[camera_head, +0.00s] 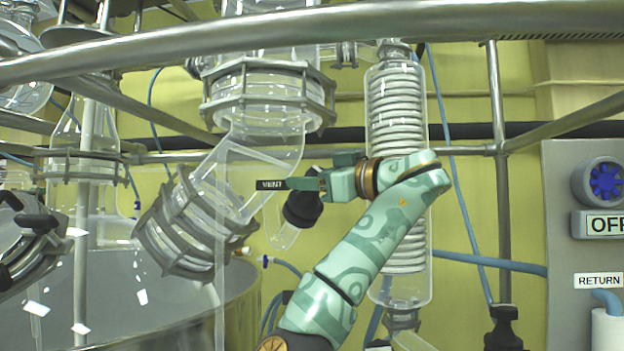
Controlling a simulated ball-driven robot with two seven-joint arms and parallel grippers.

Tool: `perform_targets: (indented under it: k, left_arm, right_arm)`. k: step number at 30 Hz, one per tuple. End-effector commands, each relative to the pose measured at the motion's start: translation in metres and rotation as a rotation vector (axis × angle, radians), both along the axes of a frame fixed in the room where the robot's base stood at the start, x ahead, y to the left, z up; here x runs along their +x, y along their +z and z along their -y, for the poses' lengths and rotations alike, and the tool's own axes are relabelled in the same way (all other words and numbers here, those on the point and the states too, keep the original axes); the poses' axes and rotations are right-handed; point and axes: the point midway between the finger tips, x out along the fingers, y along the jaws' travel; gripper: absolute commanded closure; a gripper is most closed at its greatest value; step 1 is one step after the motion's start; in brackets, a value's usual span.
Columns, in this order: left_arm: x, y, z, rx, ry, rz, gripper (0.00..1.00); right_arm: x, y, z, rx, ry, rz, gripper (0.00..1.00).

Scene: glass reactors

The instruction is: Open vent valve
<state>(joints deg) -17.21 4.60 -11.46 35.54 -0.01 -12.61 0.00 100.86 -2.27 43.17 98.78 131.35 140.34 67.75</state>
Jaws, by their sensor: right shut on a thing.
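The vent valve shows as a black tag (271,184) with white lettering that reads VENT and a black round knob (302,209) just below and right of it. It sits beside the angled glass pipe (245,165) in the middle of the view. My right gripper (322,184) reaches in from the lower right with its green patterned arm. Its fingers are shut on the vent valve at the tag's right end, and they hide part of the valve. My left gripper is not in view.
A metal rail (330,22) crosses the top of the view. A glass coil condenser (397,110) stands close behind my right arm. A clamped glass flange (187,222) is left of the valve, above a large metal vessel (180,310). A grey control panel (575,262) stands at the right.

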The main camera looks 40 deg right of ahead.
Motion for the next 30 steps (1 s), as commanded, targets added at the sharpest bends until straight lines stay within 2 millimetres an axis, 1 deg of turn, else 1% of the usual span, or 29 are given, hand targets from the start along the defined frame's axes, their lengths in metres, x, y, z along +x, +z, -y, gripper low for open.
perform_targets:
  k: [6,15,21,30]
  left_arm:
    - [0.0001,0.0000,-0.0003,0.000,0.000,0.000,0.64]
    - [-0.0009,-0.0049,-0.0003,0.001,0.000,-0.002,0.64]
    - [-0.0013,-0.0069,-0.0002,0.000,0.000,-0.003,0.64]
    - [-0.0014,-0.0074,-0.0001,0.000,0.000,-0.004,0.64]
  right_arm:
    - [-0.0006,-0.0014,-0.0012,-0.130,0.130,-0.017,0.78]
    - [-0.0015,-0.0037,-0.0035,-0.260,0.257,-0.031,0.78]
    - [-0.0019,-0.0036,-0.0051,-0.304,0.303,-0.035,0.78]
    - [-0.0021,-0.0033,-0.0054,-0.322,0.318,-0.037,0.78]
